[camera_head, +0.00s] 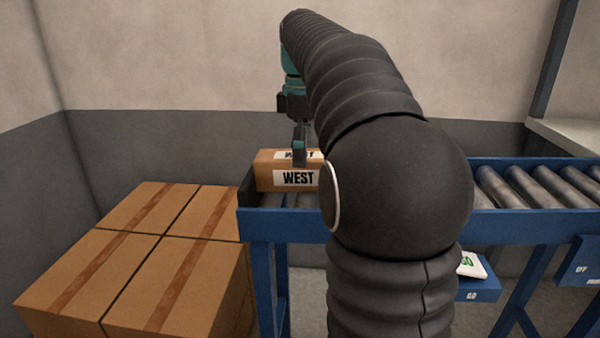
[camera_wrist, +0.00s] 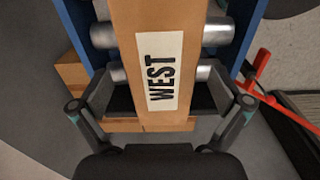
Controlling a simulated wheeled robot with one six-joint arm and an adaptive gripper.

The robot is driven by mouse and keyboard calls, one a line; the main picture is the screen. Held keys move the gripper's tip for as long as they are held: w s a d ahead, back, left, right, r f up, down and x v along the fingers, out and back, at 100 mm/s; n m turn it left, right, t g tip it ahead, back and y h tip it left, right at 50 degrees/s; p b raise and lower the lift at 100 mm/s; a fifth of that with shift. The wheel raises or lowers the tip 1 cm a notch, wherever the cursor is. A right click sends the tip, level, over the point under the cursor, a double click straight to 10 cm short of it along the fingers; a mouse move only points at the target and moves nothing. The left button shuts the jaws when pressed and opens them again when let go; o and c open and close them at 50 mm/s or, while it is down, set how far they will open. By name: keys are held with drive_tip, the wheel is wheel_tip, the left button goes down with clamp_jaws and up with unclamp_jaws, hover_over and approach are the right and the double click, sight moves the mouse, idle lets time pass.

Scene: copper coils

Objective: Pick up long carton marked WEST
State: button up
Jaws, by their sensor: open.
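The long carton marked WEST (camera_head: 265,174) is brown with white labels reading WEST on its top and side. It lies at the left end of the blue roller conveyor (camera_head: 290,222). In the wrist view the carton (camera_wrist: 135,25) runs up the middle, with the WEST label towards me. My gripper (camera_head: 300,155) is above the carton in the head view, pointing down. In the wrist view its open fingers (camera_wrist: 160,108) stand one on each side of the carton, with gaps between. My arm hides the carton's right end in the head view.
Large brown boxes (camera_head: 160,262) are stacked at the left, beside the conveyor end. Bare rollers (camera_head: 530,187) show at the right. A red bar (camera_wrist: 285,108) shows at the right of the wrist view.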

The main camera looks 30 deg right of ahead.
sight(300, 171)
drive_tip(key=f+b, duration=0.1)
drive_tip(key=f, duration=0.4)
drive_tip(key=shift+a, duration=0.2)
drive_tip(key=c, duration=1.5)
drive_tip(key=shift+r, duration=0.1)
